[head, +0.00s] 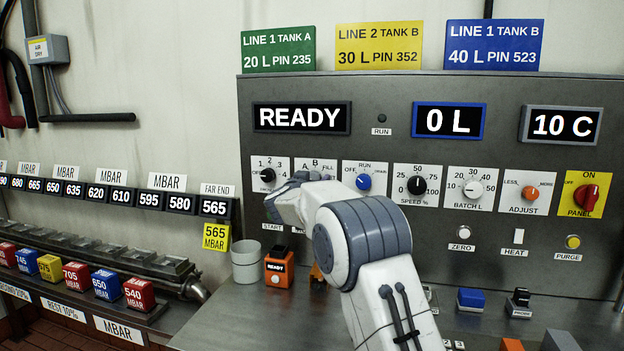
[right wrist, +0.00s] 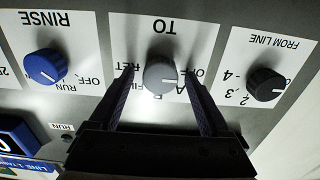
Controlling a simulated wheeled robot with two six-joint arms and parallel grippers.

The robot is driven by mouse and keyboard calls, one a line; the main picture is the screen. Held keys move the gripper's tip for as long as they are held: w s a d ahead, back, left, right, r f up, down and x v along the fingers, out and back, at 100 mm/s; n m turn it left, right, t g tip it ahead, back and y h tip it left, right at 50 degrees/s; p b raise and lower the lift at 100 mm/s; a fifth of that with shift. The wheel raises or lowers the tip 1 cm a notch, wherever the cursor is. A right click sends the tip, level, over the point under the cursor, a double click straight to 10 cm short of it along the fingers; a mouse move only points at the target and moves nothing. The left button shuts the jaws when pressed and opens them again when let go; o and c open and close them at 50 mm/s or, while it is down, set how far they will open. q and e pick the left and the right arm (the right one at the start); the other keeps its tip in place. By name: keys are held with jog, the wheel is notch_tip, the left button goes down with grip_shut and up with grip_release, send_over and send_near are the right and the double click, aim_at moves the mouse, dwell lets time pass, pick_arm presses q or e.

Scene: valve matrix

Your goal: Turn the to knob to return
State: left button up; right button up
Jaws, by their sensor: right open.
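The TO knob (right wrist: 160,76) is light grey and sits on a white plate marked OFF, A, FILL and RET in the right wrist view, which shows the panel upside down. Its pointer mark faces right in that view, toward the OFF and A side. My right gripper (right wrist: 161,71) is open, with one finger on each side of the knob; I cannot tell whether they touch it. In the head view my right gripper (head: 306,180) and arm cover the TO knob, and only the top of its plate (head: 316,164) shows.
The black FROM LINE knob (right wrist: 265,84) and the blue RINSE knob (right wrist: 45,66) flank the TO knob closely. The READY display (head: 301,117) is above. An orange READY box (head: 279,267) and a grey cup (head: 246,261) stand on the counter below.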

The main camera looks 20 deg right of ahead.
grip_shut()
